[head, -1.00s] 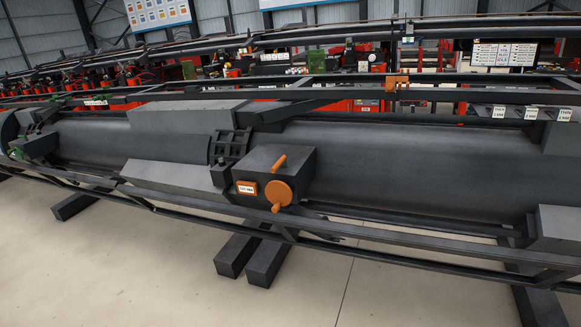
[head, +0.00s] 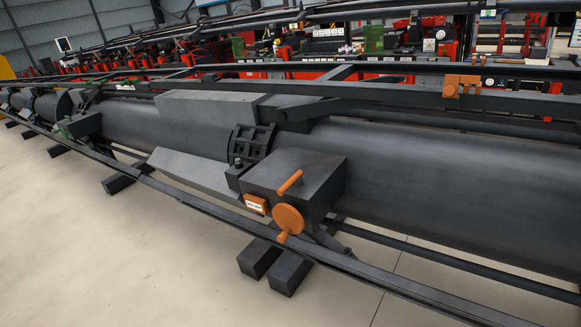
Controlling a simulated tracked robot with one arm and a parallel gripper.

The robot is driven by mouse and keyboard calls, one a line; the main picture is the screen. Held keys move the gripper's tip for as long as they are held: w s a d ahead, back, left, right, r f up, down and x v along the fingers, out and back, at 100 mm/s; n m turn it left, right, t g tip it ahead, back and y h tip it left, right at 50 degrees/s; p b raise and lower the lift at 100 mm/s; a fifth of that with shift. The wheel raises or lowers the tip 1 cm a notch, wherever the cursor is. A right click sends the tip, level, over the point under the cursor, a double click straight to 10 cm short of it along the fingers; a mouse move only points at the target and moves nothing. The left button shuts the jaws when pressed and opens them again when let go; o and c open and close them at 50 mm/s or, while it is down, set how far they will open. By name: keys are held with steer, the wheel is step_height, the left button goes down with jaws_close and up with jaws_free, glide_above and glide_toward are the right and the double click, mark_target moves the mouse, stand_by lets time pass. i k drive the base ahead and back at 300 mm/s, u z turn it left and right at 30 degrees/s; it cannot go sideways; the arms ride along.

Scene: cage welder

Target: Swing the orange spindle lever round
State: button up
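The orange spindle lever (head: 288,219) is a round orange disc with a short handle at its lower edge and an orange bar at its upper edge. It sits on the front of a dark grey box (head: 290,172), right of centre and below the middle of the head view. A small orange label plate (head: 256,204) with a white tag is left of the disc. My gripper is not in view, so its state and its distance from the lever cannot be seen.
A long dark cylinder (head: 430,185) lies behind the box. A dark rail (head: 390,285) runs along the front, below the lever. Dark foot blocks (head: 275,265) stand on the floor beneath. The pale floor (head: 100,265) at the lower left is clear. Red machinery fills the background.

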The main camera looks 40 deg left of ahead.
mark_target(297, 179)
steer(key=u, duration=0.35)
steer(key=i, duration=1.2)
steer(key=u, duration=0.45)
